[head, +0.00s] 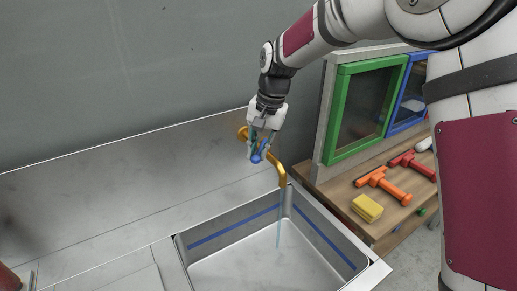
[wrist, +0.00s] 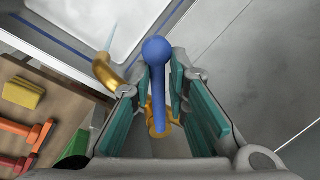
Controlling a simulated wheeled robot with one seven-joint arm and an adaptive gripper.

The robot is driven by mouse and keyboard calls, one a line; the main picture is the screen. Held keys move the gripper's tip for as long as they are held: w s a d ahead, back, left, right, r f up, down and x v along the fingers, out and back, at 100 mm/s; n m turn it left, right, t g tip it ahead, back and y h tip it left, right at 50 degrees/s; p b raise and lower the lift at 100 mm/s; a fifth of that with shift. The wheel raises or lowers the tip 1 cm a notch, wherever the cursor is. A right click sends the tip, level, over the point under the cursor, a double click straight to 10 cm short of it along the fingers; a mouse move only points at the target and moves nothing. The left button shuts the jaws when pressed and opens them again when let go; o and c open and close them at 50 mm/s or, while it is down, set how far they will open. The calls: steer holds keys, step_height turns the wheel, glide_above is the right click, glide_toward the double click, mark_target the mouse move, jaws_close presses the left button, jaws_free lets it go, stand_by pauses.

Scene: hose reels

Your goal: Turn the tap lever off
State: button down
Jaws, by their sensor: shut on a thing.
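The tap (head: 280,171) is brass-coloured with a curved spout, set at the wall above the sink. A thin stream of water (head: 279,232) runs from the spout into the sink (head: 195,236). The tap lever (wrist: 156,75) is blue with a round ball end; its ball also shows in the head view (head: 256,158). My gripper (head: 261,145) is at the tap, shut on the lever. In the wrist view its teal finger pads (wrist: 164,82) stand on either side of the lever, with the ball just past the fingertips. The lever's base is partly hidden.
A wooden bench (head: 334,191) at the right holds a yellow sponge (head: 367,208) and orange and red tools (head: 384,184). A green-framed window panel (head: 343,117) stands behind the bench, close to my arm. The grey counter left of the sink is clear.

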steer(key=shift+w+a, duration=0.1)
steer(key=shift+a, duration=0.1)
stand_by(0.3)
steer(key=shift+w+a+r+m+t+h+p, duration=0.2)
steer(key=shift+w+a+m, duration=0.5)
steer(key=shift+m, duration=0.7)
steer(key=shift+w+a+f+m+t+h+p, duration=0.15)
steer(key=shift+w+a+m+t, duration=0.15)
steer(key=shift+a+m, duration=0.85)
steer(key=shift+w+a+r+m+t+h, duration=0.15)
steer(key=shift+w+a+m, duration=0.45)
steer(key=shift+m, duration=1.05)
steer(key=shift+f, duration=0.1)
steer(key=c, duration=1.6)
jaws_free()
steer(key=shift+d, duration=0.1)
steer(key=shift+c, duration=0.2)
